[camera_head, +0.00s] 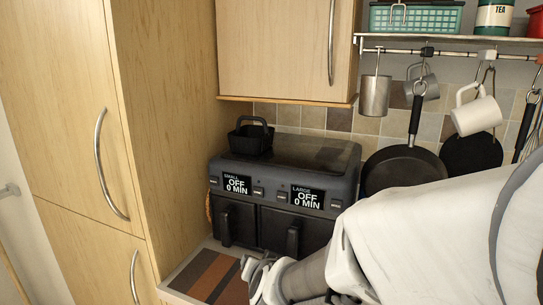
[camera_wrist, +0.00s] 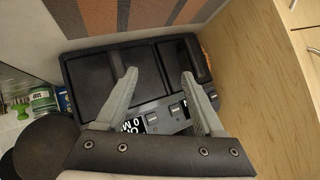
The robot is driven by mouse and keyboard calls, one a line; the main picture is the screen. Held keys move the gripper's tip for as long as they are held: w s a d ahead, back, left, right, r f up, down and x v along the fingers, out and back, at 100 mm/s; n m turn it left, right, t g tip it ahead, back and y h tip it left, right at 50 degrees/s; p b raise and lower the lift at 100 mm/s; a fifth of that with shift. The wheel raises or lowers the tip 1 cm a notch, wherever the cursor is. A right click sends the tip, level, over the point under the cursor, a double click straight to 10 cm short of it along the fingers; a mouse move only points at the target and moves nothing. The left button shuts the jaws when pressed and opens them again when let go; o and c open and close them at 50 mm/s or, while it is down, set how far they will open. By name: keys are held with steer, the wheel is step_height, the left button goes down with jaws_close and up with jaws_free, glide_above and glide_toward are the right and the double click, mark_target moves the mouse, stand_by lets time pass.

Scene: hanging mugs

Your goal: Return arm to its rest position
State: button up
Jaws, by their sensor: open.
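My white arm reaches in from the lower right of the head view. My gripper (camera_head: 258,277) is low in front of the black two-drawer air fryer (camera_head: 285,190). In the wrist view my gripper (camera_wrist: 158,75) has its two grey fingers spread, with nothing between them. The air fryer (camera_wrist: 100,85) lies beyond the fingers there. A white mug (camera_head: 476,114) hangs tilted from a hook on the rail at the right. My gripper is apart from both mugs.
A black basket (camera_head: 250,138) sits on the air fryer. A metal cup (camera_head: 374,97) and a black pan (camera_head: 402,168) hang from the rail (camera_head: 450,52). A tall wooden cabinet (camera_head: 165,110) borders the left. A striped mat (camera_head: 213,277) lies on the counter. Jars (camera_wrist: 42,98) show in the wrist view.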

steer(key=s+d+r+n+g+h, duration=0.1)
steer(key=s+d+r, duration=0.3)
steer(key=s+d, duration=0.4)
steer(key=s+d+r+n+g+h, duration=0.1)
steer(key=s+d+r+g, duration=0.3)
steer(key=s+d, duration=0.4)
steer(key=s+n, duration=0.1)
steer(key=s, duration=0.3)
steer(key=shift+s+d+r+n+p, duration=0.2)
steer(key=shift+n+p, duration=0.1)
steer(key=shift+p, duration=0.1)
